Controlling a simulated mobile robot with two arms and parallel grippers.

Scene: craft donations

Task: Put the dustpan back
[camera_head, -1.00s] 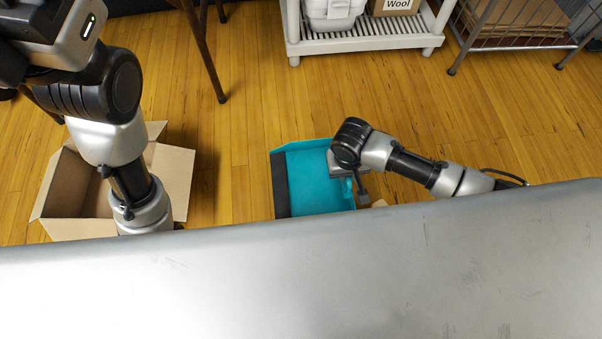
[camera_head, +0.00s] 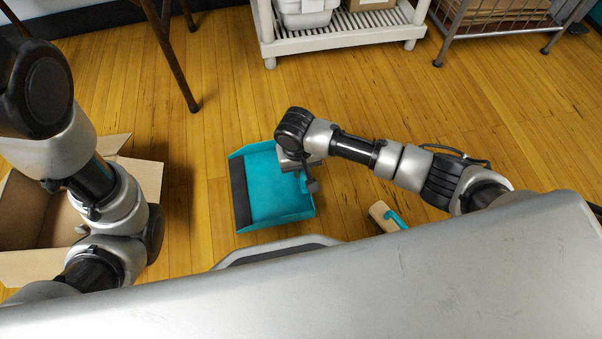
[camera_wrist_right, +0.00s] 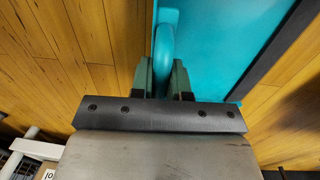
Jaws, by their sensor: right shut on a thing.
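The teal dustpan (camera_head: 270,190) with a dark front lip is just in front of my base in the head view, its lip to the left. My right gripper (camera_head: 306,172) is at the pan's right side. In the right wrist view, the fingers of my right gripper (camera_wrist_right: 162,75) are shut around the handle of the dustpan (camera_wrist_right: 215,40). The head view does not show clearly whether the pan touches the floor. My left arm shows at the left, but its gripper is not visible.
An open cardboard box (camera_head: 148,178) stands on the floor at the left, partly behind my left arm. A brush (camera_head: 383,214) lies right of the dustpan. A white slatted shelf (camera_head: 340,38) and a wire crate (camera_head: 500,28) stand at the back. Wooden floor between is clear.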

